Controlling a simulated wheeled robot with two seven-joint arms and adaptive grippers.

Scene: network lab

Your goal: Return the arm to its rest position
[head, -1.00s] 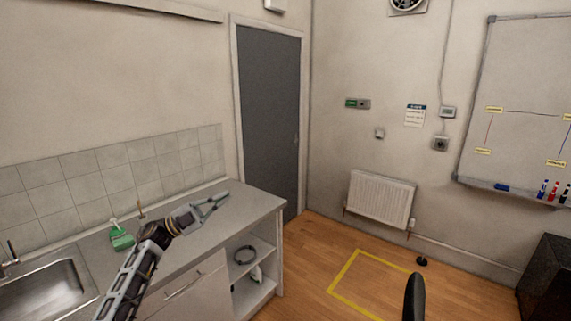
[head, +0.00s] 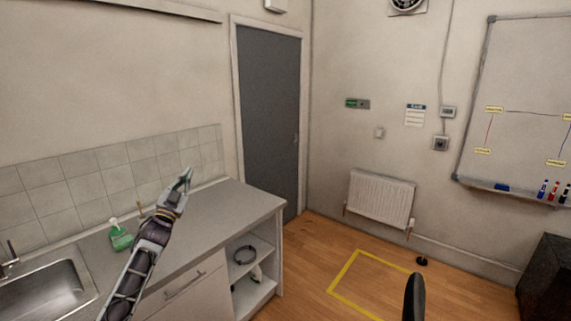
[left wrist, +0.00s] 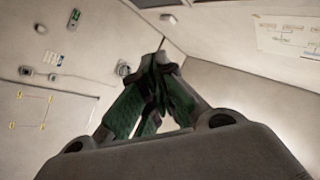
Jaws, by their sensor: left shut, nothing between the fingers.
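My left arm comes in from the lower left of the head view. Its gripper (head: 185,179) is raised above the worktop, its fingers pointing up in front of the tiled wall. In the left wrist view the same gripper (left wrist: 158,62) has its fingertips together with nothing held. Behind it that view shows wall and ceiling. My right gripper is not in view.
The grey worktop (head: 215,208) holds a green soap bottle (head: 120,236) beside my arm and a sink (head: 45,290) at left. Open shelves (head: 252,285) are at its right end. A door (head: 270,110), radiator (head: 381,199) and whiteboard (head: 520,60) stand beyond.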

